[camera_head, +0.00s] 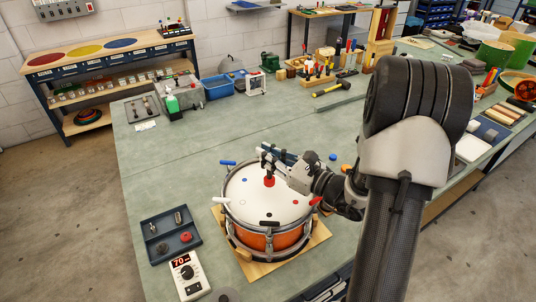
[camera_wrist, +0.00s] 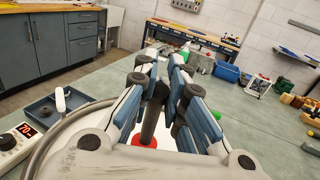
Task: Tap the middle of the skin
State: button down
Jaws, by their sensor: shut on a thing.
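The drum (camera_head: 272,241) stands upright on a wooden board, with an orange shell, metal rim and white skin (camera_head: 246,205). Small blue, red and black marks sit around the skin. My gripper (camera_head: 272,156) is over the skin, shut on a dark upright stick with a red end (camera_head: 269,182). In the wrist view the stick (camera_wrist: 150,118) stands between the fingers (camera_wrist: 163,90), its red end (camera_wrist: 144,142) below, over the white skin. The red end shows near the middle of the skin; I cannot tell whether it touches.
A dark tray (camera_head: 170,238) with small metal parts and a red piece lies left of the drum. A white meter (camera_head: 189,276) reading 70 is in front of the tray. A blue bin (camera_head: 217,87) and tools stand farther back. The bench between is mostly clear.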

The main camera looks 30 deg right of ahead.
notch_tip(320, 180, down, 4)
jog(key=b, duration=0.2)
jog(key=shift+f+b, duration=0.1)
jog(key=shift+b, duration=0.3)
jog(key=shift+r+p, duration=0.55)
notch_tip(320, 180, up, 5)
jog(key=p, duration=0.4)
jog(key=shift+r, duration=0.1)
dwell(0.8)
